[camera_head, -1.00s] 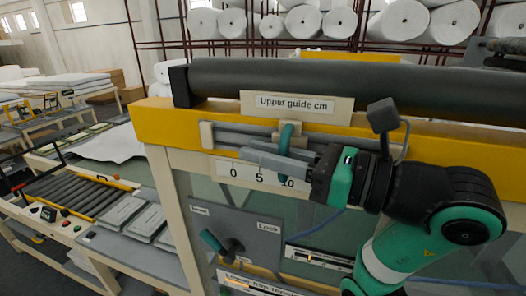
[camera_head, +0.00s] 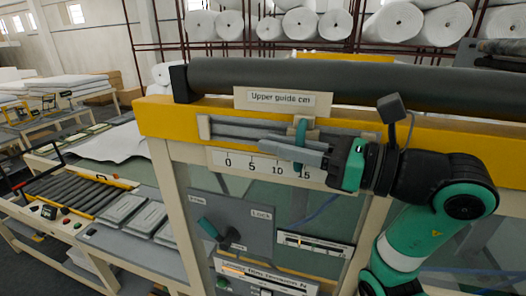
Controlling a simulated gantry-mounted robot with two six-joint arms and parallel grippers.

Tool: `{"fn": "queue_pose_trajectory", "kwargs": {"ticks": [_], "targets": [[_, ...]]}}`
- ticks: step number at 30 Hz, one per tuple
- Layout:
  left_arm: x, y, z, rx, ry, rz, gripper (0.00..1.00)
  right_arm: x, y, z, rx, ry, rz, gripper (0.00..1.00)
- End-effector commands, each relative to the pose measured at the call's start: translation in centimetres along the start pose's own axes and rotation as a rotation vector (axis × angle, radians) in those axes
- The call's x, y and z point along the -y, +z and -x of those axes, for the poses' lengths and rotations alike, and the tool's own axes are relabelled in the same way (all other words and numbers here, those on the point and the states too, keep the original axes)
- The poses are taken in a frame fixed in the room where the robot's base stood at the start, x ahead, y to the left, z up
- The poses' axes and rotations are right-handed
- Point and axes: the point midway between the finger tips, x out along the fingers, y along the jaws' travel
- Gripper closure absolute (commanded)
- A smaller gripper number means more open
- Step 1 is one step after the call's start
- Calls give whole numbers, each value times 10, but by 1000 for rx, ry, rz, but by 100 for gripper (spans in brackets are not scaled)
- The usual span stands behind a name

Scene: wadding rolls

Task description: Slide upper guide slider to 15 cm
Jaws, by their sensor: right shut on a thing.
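The upper guide slider is a beige block with a teal upright handle (camera_head: 300,130) on a grey rail (camera_head: 240,129) under the "Upper guide cm" sign (camera_head: 283,98). The white scale (camera_head: 240,163) below the rail reads 0, 5, 10 and 15. The slider stands roughly above the 15 mark; the gripper hides part of its lower side, so the exact reading is unclear. My right gripper (camera_head: 292,149) comes in from the right and is shut on the teal handle. My left gripper is not in view.
A dark roller (camera_head: 340,80) runs above the yellow beam (camera_head: 160,118). A roller table (camera_head: 65,190) stands at left.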

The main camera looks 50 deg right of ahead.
Motion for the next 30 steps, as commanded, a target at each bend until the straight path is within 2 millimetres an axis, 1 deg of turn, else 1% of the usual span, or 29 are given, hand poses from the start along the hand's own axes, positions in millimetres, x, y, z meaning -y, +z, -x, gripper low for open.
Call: {"fn": "queue_pose_trajectory", "kwargs": {"ticks": [1,2,10,11,12,13,26,29,30], "targets": [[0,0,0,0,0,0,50,6,-1,2,-1,-2,-3,100],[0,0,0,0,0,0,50,7,-1,2,-1,-1,-3,100],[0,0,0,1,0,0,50,6,-1,3,0,5,-2,100],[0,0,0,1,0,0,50,6,0,3,1,5,-2,81],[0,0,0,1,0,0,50,6,0,3,1,5,-2,74],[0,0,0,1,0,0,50,6,0,3,1,5,-2,70],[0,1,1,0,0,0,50,7,-1,4,1,3,-2,70],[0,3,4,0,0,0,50,8,-1,14,3,1,-2,70],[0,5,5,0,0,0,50,8,-2,20,4,0,0,70]]}}
